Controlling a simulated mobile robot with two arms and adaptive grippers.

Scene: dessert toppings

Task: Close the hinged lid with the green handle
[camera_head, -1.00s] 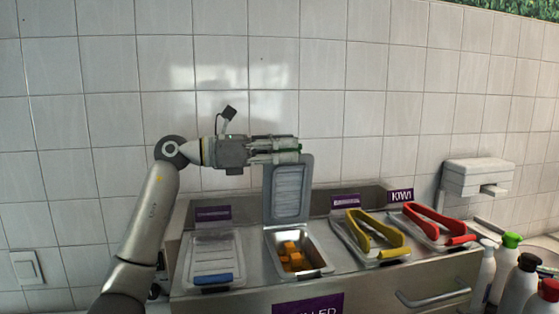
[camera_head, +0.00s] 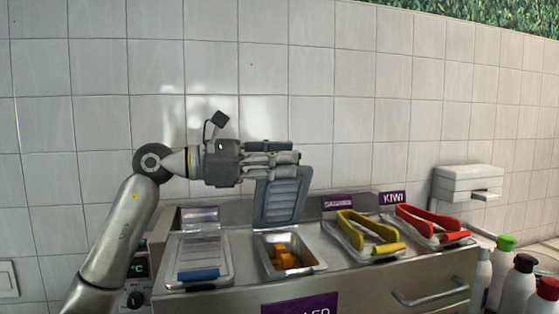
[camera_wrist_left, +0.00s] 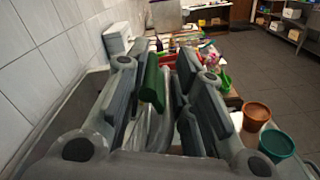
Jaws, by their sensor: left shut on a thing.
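The grey hinged lid (camera_head: 281,198) stands raised, leaning a little, over the back of a metal bin (camera_head: 318,266) that holds orange fruit pieces (camera_head: 284,258). Its green handle (camera_wrist_left: 151,82) shows between the fingers in the left wrist view; in the head view the fingers mostly hide it. My left gripper (camera_head: 284,153) comes in from the left at the lid's top edge and is shut on the handle. My right gripper is in neither view.
Left of the bin is a closed lid with a blue handle (camera_head: 198,274). Bottles (camera_head: 521,276) stand at the far right. A tiled wall (camera_head: 330,110) is close behind.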

